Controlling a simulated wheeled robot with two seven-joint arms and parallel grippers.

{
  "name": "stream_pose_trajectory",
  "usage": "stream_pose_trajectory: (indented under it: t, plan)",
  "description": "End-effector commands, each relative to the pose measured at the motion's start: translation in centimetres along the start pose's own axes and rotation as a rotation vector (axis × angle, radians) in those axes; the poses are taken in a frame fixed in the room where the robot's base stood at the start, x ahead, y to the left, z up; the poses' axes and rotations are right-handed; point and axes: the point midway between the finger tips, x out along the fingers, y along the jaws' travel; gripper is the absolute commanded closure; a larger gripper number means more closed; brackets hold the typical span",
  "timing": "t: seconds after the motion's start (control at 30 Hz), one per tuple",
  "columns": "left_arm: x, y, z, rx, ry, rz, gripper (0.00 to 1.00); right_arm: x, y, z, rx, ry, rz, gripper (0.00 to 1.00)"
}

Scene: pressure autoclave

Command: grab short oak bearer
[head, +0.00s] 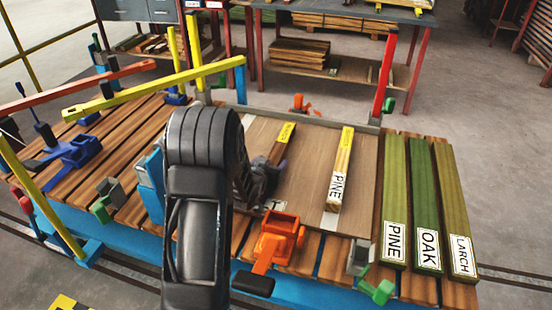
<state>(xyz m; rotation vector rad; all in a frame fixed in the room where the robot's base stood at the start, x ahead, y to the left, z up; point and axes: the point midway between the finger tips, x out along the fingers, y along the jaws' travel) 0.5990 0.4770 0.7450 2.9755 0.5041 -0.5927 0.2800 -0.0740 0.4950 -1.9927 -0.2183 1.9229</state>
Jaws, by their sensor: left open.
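A dark brown wooden bearer (280,150) with a yellow tag on its far end lies on the pale board in the middle of the bench. Its near part is hidden behind my left gripper (264,180), so I cannot read its name label. The gripper is open at this bearer; I cannot tell whether its fingers touch the wood. My left arm hides much of the area in front. A lighter bearer labelled PINE (340,175), also yellow-tagged, lies to the right. A green bearer labelled OAK (424,190) lies farther right. My right gripper is not in view.
Green bearers labelled PINE (394,190) and LARCH (453,190) flank the green OAK one. An orange clamp (278,236) stands at the bench's front edge. A long yellow bar (150,88) and blue clamp parts (75,152) occupy the left. The pale board (305,185) is clear between the yellow-tagged bearers.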

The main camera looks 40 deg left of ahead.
Motion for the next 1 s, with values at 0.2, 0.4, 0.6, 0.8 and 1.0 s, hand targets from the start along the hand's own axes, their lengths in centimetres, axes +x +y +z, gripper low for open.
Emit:
stream_pose_trajectory:
  t: [0.2, 0.4, 0.6, 0.8, 1.0]
  plan:
    - [-0.03, 0.01, 0.01, 0.0, 0.0, 0.0, 0.38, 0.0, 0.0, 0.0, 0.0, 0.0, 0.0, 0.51]
    - [-0.04, 0.01, 0.0, 0.0, 0.0, 0.0, 0.38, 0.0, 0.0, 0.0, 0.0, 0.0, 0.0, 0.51]
    - [-0.05, 0.01, 0.0, 0.0, 0.0, 0.0, 0.44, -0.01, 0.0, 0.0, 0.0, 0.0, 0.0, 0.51]
    - [-0.05, 0.01, 0.01, 0.0, 0.0, 0.0, 0.6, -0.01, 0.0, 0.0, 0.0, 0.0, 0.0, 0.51]
    - [-0.05, 0.02, 0.01, 0.0, 0.0, 0.0, 0.77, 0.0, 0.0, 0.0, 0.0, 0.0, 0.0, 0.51]
